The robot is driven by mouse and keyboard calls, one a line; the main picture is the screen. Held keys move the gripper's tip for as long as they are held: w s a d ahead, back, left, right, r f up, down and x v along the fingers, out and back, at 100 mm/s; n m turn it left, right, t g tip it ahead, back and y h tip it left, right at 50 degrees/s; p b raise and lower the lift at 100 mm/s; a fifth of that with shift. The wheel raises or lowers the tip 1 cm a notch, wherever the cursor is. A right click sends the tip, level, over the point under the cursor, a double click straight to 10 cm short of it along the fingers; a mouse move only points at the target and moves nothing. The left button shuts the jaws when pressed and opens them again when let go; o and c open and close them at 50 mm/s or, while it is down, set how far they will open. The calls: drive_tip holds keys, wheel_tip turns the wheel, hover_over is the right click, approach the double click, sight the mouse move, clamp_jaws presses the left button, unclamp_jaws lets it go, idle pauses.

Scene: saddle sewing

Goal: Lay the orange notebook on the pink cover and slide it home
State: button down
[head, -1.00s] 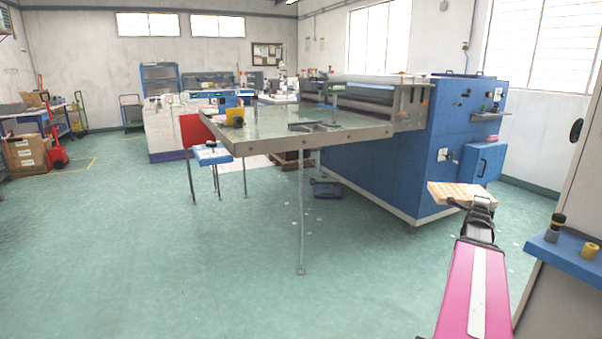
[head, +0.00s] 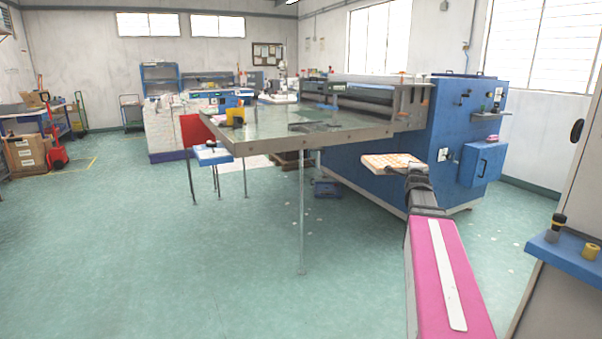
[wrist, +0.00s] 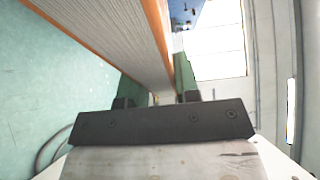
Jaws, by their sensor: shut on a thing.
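The orange notebook (head: 393,161) is in my gripper (head: 414,170), held out in the air to the right of the large table in the head view. I cannot make out the pink cover in either view.
A large grey-green table (head: 270,128) stands ahead, with a yellow item (head: 235,117) and dark tools on it. A blue machine (head: 400,150) stands behind the notebook. A blue shelf (head: 568,258) is at the right. Open green floor lies at left and centre.

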drive_tip(key=w+a+r+n+y, duration=0.1)
drive_tip(key=a+r, duration=0.2)
drive_tip(key=a, duration=0.5)
drive_tip(key=w+a+r+n+y, duration=0.1)
drive_tip(key=a+r+y, duration=0.1)
drive_tip(key=a, duration=0.6)
drive_tip(key=a+r+n+y, duration=0.1)
drive_tip(key=a+r, duration=0.3)
drive_tip(key=a, duration=0.4)
drive_tip(key=shift+w+a+t+y, duration=0.3)
drive_tip(key=shift+w+t+y, duration=0.1)
drive_tip(key=shift+y, duration=0.2)
